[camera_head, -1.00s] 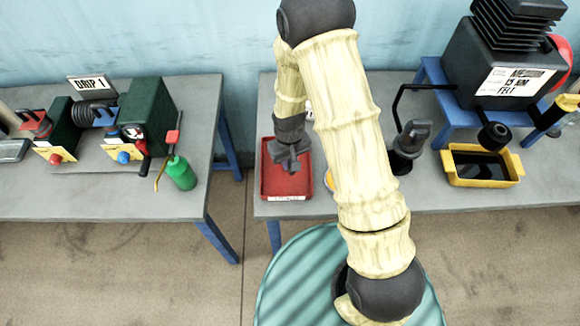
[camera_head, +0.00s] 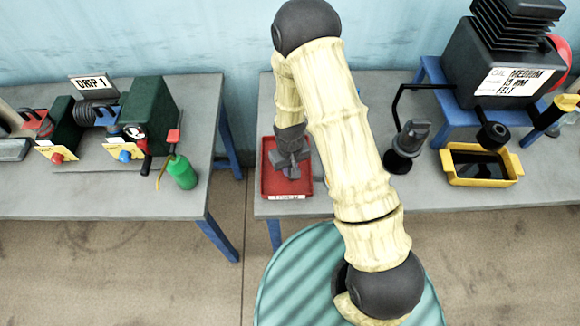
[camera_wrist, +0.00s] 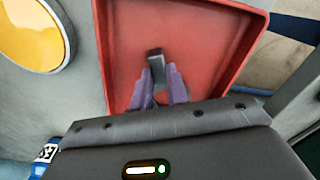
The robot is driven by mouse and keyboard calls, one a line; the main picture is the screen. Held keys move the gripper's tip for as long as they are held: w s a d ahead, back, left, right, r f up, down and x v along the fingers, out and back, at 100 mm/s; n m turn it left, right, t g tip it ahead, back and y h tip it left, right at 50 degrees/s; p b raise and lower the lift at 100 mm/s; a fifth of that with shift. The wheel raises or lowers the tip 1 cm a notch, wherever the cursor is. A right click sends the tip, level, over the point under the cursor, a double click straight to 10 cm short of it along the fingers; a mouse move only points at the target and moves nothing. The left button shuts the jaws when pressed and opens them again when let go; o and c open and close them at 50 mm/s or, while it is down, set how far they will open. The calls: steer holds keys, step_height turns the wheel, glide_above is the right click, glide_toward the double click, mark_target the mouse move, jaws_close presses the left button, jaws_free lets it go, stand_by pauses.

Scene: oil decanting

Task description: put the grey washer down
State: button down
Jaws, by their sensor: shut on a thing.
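My gripper (camera_head: 293,169) is over the red tray (camera_head: 270,186) on the right-hand table, pointing down into it. The tray also fills the upper middle of the wrist view (camera_wrist: 225,45). There the two fingers (camera_wrist: 157,85) are shut on the grey washer (camera_wrist: 155,60), a small dark grey piece seen edge-on between their tips. The red tray floor shows around and beyond it. I cannot tell whether the washer touches the tray floor. In the head view the washer cannot be made out.
A yellow round thing (camera_wrist: 33,35) is beside the tray in the wrist view. A black oil can (camera_head: 408,145) and a yellow pan (camera_head: 485,178) of dark liquid stand right of the tray. The left table holds a green bottle (camera_head: 182,172), beyond a gap between tables.

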steer(key=c, duration=1.4)
jaws_free()
steer(key=shift+f, duration=0.15)
step_height(320, 180, up, 12)
steer(key=shift+r+b, duration=0.2)
steer(key=shift+b, duration=0.8)
steer(key=s+d+r+m+t, duration=0.1)
steer(key=s+d+r, duration=0.2)
steer(key=d+r, duration=0.1)
steer(key=s+d+r+m, duration=0.1)
steer(key=s+d+r, duration=0.2)
steer(key=d, duration=0.1)
steer(key=s+d+r+m+t, duration=0.1)
steer(key=s+d+r+m, duration=0.1)
steer(key=s+d+r, duration=0.1)
steer(key=shift+s+d+r+t, duration=0.2)
steer(key=shift+d+r+t, duration=0.1)
steer(key=shift+d+r, duration=0.45)
steer(key=shift+a, duration=0.1)
